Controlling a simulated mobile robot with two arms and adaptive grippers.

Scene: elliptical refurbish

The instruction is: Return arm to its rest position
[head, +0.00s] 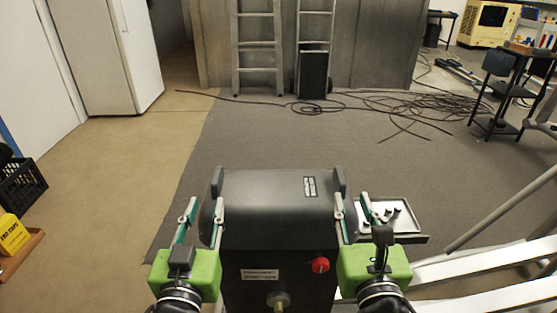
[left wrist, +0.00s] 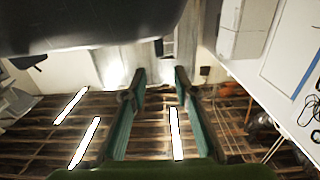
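My left gripper (head: 206,201) is open and empty at the left edge of a black machine housing (head: 270,215). The left wrist view shows its two fingers (left wrist: 155,88) apart with nothing between them, pointing toward the ceiling side of the room. My right gripper (head: 352,197) is open and empty at the housing's right edge, with its fingers apart. In the head view both grippers point forward, side by side, with the housing between them. Whether the inner fingers touch the housing I cannot tell.
The housing has a red knob (head: 320,265) and a white label. A metal tray (head: 409,217) with small dark parts sits beside my right gripper. Pale frame bars (head: 470,275) lie at the lower right. Cables (head: 380,103) lie on the far floor; the grey mat ahead is mostly clear.

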